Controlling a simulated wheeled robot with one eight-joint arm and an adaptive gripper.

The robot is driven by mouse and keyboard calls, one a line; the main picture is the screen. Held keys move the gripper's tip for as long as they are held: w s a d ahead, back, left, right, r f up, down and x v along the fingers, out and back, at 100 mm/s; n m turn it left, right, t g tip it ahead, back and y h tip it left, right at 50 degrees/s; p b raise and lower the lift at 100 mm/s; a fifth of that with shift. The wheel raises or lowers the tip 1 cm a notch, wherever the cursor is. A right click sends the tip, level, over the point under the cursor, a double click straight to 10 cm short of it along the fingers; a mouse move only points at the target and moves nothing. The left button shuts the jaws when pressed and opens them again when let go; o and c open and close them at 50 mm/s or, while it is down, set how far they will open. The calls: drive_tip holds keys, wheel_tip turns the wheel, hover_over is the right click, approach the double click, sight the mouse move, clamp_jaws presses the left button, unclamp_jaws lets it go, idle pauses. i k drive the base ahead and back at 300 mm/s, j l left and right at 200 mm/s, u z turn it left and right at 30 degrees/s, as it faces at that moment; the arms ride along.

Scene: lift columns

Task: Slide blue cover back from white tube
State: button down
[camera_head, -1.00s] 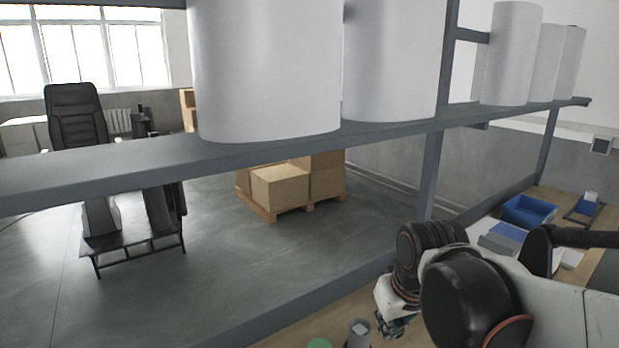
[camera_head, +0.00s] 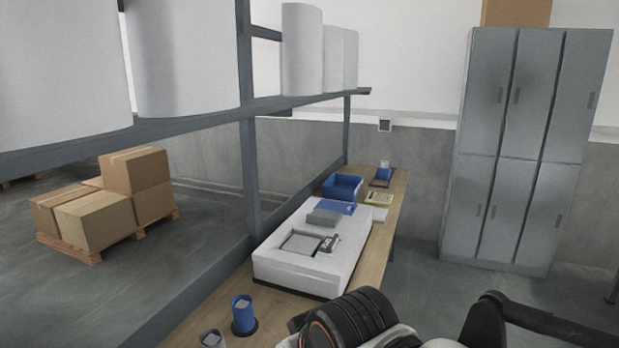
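A short blue cylinder (camera_head: 243,316) stands upright on the wooden bench at the lower middle, with a pale piece showing inside its top. To its left, a grey-white cylinder (camera_head: 212,339) is cut off by the bottom edge. I cannot tell for sure whether these are the task's blue cover and white tube. Another small blue item with a white top (camera_head: 384,171) stands at the bench's far end. My arm shows at the bottom right of these cylinders, but my gripper lies out of the picture, so its hold is hidden.
A white machine (camera_head: 279,263) with grey panels fills the bench's middle. Behind it are a blue bin (camera_head: 342,187) and small boxes. A dark shelf frame (camera_head: 248,170) bearing large white cylinders runs along the left. Grey lockers (camera_head: 525,150) stand at the right; floor before them is clear.

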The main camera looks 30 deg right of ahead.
sight(382, 173)
drive_tip(key=z, duration=1.4)
drive_tip(key=i+l+z, duration=0.1)
drive_tip(key=i+z, duration=0.35)
drive_tip(key=i, duration=3.75)
drive_tip(key=i+l+u, duration=0.1)
drive_tip(key=i+u, duration=0.2)
drive_tip(key=i, duration=0.2)
drive_tip(key=i+l+u, duration=0.3)
drive_tip(key=i, duration=0.15)
drive_tip(key=i+l+u, duration=0.25)
drive_tip(key=i, duration=0.25)
